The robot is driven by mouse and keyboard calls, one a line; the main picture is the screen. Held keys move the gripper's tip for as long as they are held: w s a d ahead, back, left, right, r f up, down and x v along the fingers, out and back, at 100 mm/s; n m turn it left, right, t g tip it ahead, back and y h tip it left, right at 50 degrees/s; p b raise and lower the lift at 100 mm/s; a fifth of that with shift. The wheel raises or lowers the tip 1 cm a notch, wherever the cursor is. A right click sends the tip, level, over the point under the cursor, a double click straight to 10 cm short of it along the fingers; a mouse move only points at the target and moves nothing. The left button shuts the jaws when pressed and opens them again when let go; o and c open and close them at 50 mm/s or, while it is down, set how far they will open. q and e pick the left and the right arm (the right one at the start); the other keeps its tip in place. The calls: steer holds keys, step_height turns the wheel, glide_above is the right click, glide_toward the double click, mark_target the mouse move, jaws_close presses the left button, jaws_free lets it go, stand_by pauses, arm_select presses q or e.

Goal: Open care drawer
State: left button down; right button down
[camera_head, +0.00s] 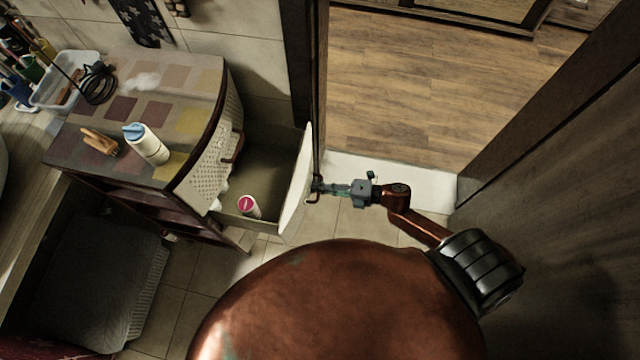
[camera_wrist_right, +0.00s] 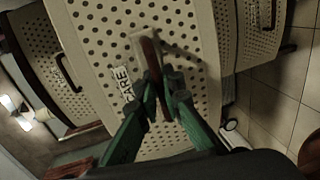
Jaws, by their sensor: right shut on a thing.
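The care drawer (camera_head: 296,183) stands pulled out from the cabinet in the head view, and its inside shows. A bottle with a pink cap (camera_head: 248,206) lies in it, with pale items near the cabinet side. In the right wrist view, the perforated drawer front (camera_wrist_right: 100,45) carries a "CARE" label (camera_wrist_right: 123,84). My right gripper (camera_head: 322,188) is at the outer side of the drawer front, shut on its handle (camera_wrist_right: 150,52). Its green fingers (camera_wrist_right: 160,88) close around the handle in the wrist view. My left gripper is not in view.
The cabinet top (camera_head: 125,100) holds a white bottle with a blue cap (camera_head: 147,144), a wooden item (camera_head: 100,141) and a tray (camera_head: 62,84) with a black cable. A door frame (camera_head: 306,80) stands close behind the drawer. Tiled floor is clear below it.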

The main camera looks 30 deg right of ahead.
steer(key=shift+s+d, duration=0.1)
steer(key=shift+d, duration=0.05)
steer(key=c, duration=2.1)
jaws_free()
steer(key=shift+s+d, duration=0.1)
steer(key=v, duration=1.1)
steer(key=shift+s+d+r, duration=0.1)
steer(key=shift+s+d, duration=0.15)
